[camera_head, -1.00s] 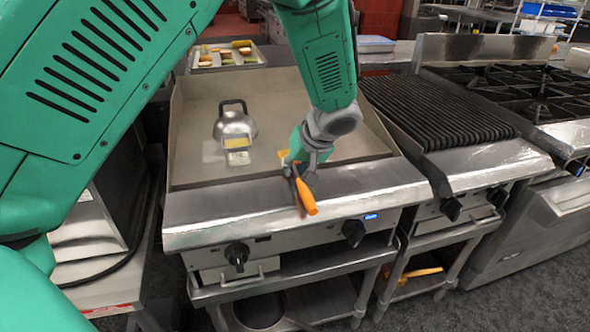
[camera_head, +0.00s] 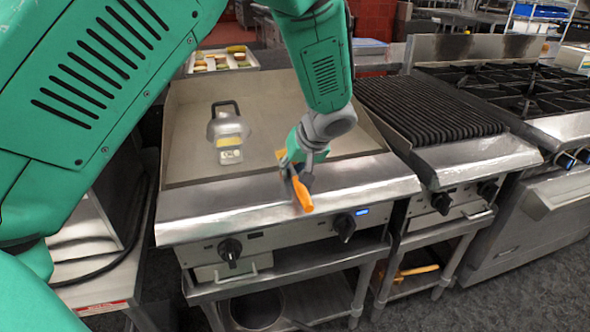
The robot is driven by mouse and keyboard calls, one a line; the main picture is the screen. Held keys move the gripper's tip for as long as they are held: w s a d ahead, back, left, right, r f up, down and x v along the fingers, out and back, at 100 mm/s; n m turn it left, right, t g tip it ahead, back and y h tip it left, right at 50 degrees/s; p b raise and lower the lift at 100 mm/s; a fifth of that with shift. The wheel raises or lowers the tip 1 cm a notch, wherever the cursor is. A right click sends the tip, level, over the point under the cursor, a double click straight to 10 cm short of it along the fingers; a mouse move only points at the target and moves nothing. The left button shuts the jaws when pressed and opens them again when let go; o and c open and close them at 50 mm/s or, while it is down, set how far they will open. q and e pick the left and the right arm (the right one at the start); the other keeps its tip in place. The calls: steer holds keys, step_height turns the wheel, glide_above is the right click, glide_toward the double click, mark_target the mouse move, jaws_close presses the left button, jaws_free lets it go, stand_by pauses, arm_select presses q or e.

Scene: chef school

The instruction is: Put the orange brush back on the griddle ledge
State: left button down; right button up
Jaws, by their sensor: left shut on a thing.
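My left gripper (camera_head: 296,172) is shut on the orange brush (camera_head: 302,194) over the griddle's front ledge (camera_head: 235,202). The brush's orange handle points down and toward the front, over the ledge. A small yellowish part of the brush shows beside the gripper's far side; the rest is hidden by the fingers. I cannot tell whether the brush touches the ledge. The griddle (camera_head: 262,114) lies behind the ledge. My right gripper is not in view.
A metal dome press (camera_head: 228,126) with a dark handle and a yellow item sit on the griddle. A tray of food (camera_head: 222,62) stands behind it. A ridged grill (camera_head: 428,112) is to the right. Black knobs (camera_head: 230,250) stick out below the ledge. Another orange-handled item (camera_head: 416,270) lies on the lower shelf.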

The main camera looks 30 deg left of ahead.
arm_select(q)
steer(key=shift+s+a+f, duration=0.2)
steer(key=shift+s+f, duration=0.3)
steer(key=shift+f, duration=0.3)
steer(key=c, duration=1.6)
jaws_free()
steer(key=shift+a+f, duration=0.1)
steer(key=shift+a, duration=0.05)
steer(key=shift+w+a+f, duration=0.2)
steer(key=shift+w+a, duration=0.05)
steer(key=shift+a, duration=0.05)
steer(key=shift+d+r, duration=0.55)
steer(key=shift+d, duration=0.05)
steer(key=v, duration=1)
steer(key=shift+w+a+r, duration=0.15)
steer(key=shift+a+r, duration=0.05)
steer(key=shift+a, duration=0.2)
steer(key=shift+d+r, duration=0.35)
steer(key=shift+d, duration=0.05)
